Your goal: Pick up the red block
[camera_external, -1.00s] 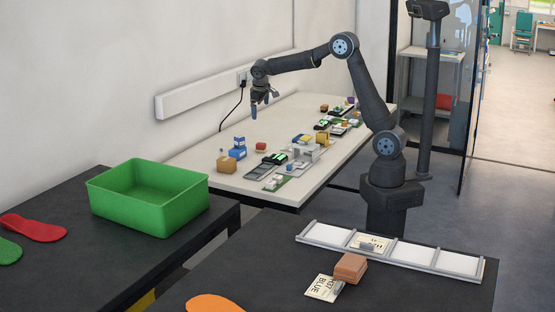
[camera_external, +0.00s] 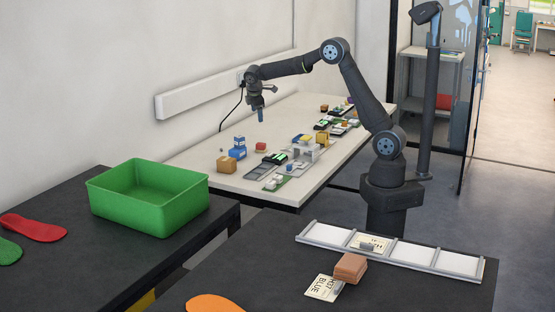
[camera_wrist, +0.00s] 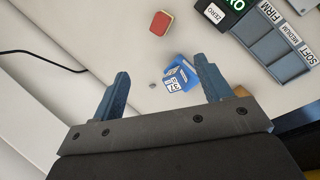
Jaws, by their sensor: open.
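The red block (camera_external: 260,147) is small and lies on the white table (camera_external: 215,183), near its wall side. In the wrist view the red block (camera_wrist: 161,23) is at the top, past the fingertips and between their lines. My gripper (camera_external: 260,119) hangs above the table, over the area of the red block, with a gap below it. In the wrist view my gripper (camera_wrist: 163,82) has its blue fingers wide apart with nothing between them.
A blue box (camera_external: 238,148) and a tan box (camera_external: 226,163) stand left of the red block. Grey trays and a device with a green display (camera_wrist: 233,6) lie to the right. A black cable (camera_wrist: 42,56) runs by the wall.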

